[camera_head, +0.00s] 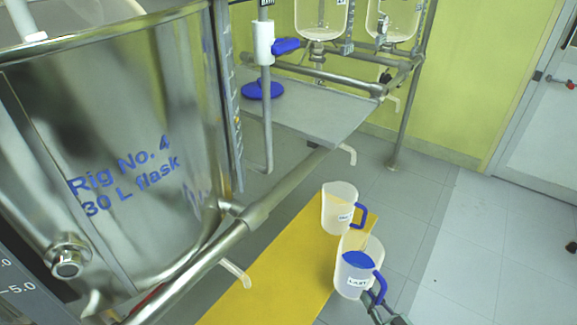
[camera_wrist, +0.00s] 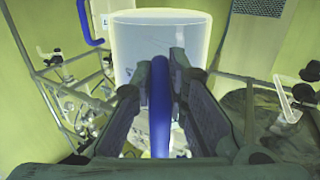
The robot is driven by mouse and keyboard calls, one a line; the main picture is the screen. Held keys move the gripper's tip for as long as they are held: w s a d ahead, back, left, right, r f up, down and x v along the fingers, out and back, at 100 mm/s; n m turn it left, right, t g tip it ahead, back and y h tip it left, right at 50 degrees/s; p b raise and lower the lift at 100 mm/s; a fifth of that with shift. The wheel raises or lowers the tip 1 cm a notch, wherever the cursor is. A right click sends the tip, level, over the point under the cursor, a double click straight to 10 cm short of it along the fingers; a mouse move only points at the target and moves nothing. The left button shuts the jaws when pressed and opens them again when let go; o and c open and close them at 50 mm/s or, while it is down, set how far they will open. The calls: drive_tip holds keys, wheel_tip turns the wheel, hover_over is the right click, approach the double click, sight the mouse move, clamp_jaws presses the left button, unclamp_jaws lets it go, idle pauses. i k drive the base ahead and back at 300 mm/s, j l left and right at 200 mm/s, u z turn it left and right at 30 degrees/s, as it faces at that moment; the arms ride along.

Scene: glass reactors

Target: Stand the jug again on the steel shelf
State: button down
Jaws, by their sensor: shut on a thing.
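In the wrist view the two fingers of my gripper (camera_wrist: 172,70) close around the upright blue handle (camera_wrist: 160,110), with the jug's wall (camera_wrist: 155,35) just behind. The jug looks roughly upright. The grey steel shelf (camera_head: 325,118) lies farther back, under the glass vessels. The jug is apart from it.
A second jug (camera_head: 338,205) with a blue handle stands just behind, overlapped by the held jug in the head view. A yellow surface (camera_head: 275,265) lies beneath. A blue disc (camera_head: 263,90) is on the shelf's left part. Steel rails and a large flask (camera_head: 120,150) fill the left.

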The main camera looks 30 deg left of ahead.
sight(322, 113)
drive_tip(key=i+l+u, duration=0.25)
drive_tip(key=i+l, duration=0.15)
drive_tip(key=l, duration=0.25)
drive_tip(key=i+l+u, duration=0.1)
drive_tip(key=l, duration=0.25)
drive_tip(key=i+l+u, duration=0.25)
drive_tip(key=i+l, duration=0.15)
drive_tip(key=l, duration=0.35)
drive_tip(key=i+l+u, duration=0.15)
drive_tip(key=l, duration=0.2)
drive_tip(key=i+l+u, duration=0.1)
drive_tip(key=l, duration=0.3)
drive_tip(key=i+l+u, duration=0.15)
drive_tip(key=l, duration=0.3)
drive_tip(key=k+l, duration=0.1)
drive_tip(key=l, duration=0.2)
drive_tip(key=k+l, duration=0.1)
drive_tip(key=l, duration=0.2)
drive_tip(key=j+z, duration=0.4)
drive_tip(key=j, duration=0.35)
